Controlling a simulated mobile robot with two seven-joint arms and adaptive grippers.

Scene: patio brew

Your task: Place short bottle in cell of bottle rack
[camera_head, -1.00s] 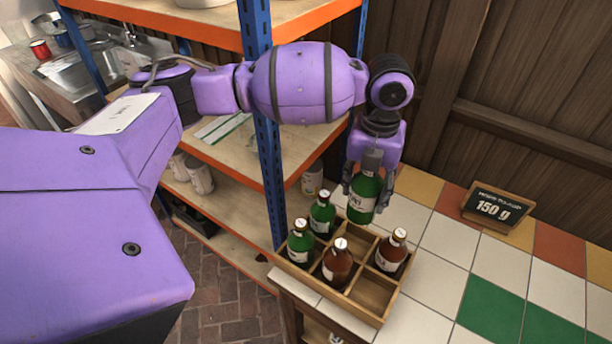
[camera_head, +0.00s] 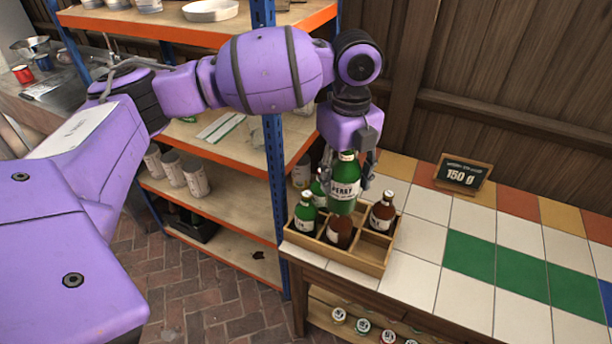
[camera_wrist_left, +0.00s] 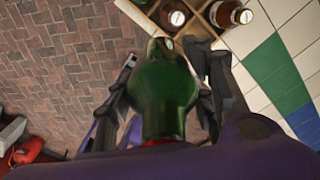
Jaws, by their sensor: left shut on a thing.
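My left gripper (camera_head: 345,181) is shut on a green bottle (camera_head: 344,190) with a white label, held upright above the wooden bottle rack (camera_head: 336,263). The bottle hides part of the rack's middle and back. In the rack stand two green bottles at the left, the nearer one (camera_head: 306,214) clear and the other partly hidden, a brown bottle (camera_head: 339,232) in the front middle and a brown bottle (camera_head: 382,212) at the back right. The front-right cell is empty. In the left wrist view the held bottle (camera_wrist_left: 165,95) is between the fingers, with the rack (camera_wrist_left: 205,22) beyond. My right gripper is out of view.
The rack sits at the left end of a tiled counter (camera_head: 415,283). A blue-posted shelf unit (camera_head: 274,165) stands close on the left. A small 150 g sign (camera_head: 463,175) stands at the back. The counter right of the rack is clear.

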